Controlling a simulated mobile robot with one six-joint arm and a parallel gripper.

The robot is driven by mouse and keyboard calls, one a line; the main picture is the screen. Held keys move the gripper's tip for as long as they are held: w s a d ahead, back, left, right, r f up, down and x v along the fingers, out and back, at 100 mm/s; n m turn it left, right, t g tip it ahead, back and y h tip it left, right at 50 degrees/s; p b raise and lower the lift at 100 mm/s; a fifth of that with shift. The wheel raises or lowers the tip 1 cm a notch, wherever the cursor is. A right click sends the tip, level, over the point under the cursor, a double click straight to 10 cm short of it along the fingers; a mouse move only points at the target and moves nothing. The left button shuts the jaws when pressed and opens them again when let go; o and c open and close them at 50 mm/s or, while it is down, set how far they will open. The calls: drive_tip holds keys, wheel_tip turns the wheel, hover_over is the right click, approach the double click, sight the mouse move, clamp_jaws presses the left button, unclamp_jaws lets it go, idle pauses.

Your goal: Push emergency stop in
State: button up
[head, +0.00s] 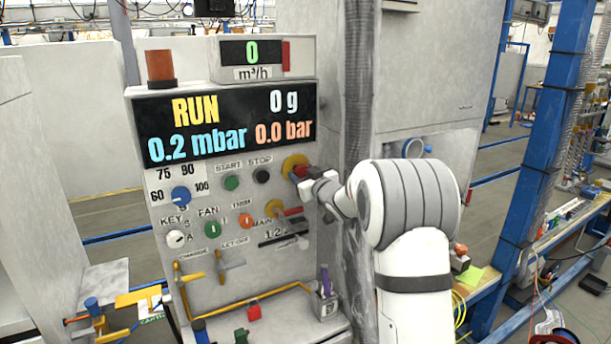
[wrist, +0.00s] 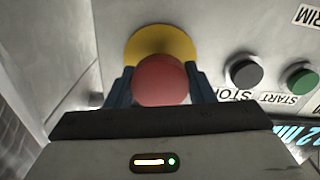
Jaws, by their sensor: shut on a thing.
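The emergency stop is a red mushroom button (wrist: 160,80) on a yellow round base (wrist: 150,43). In the wrist view it sits between the two dark fingers of my gripper (wrist: 160,88), which are shut on the red button from both sides. In the head view my gripper (head: 312,182) is at the upper right of the panel's controls, against the emergency stop. The yellow base (head: 292,163) shows there, with the red button mostly hidden by my gripper. I cannot tell how deep the button sits.
The black stop button (head: 261,176) and green start button (head: 231,183) are left of the emergency stop. A red-handled main switch (head: 292,211) is just below. The display (head: 225,122) reads RUN. A grey corrugated hose (head: 358,80) runs vertically close by on the right.

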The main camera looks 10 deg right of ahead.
drive_tip(key=shift+w+a, duration=0.2)
drive_tip(key=shift+w, duration=0.35)
drive_tip(key=o, duration=1)
drive_tip(key=shift+r, duration=0.1)
drive_tip(key=o, duration=0.4)
drive_tip(key=b+v, duration=0.2)
drive_tip(key=v, duration=0.5)
drive_tip(key=shift+s+d, duration=0.1)
drive_tip(key=shift+s, duration=0.2)
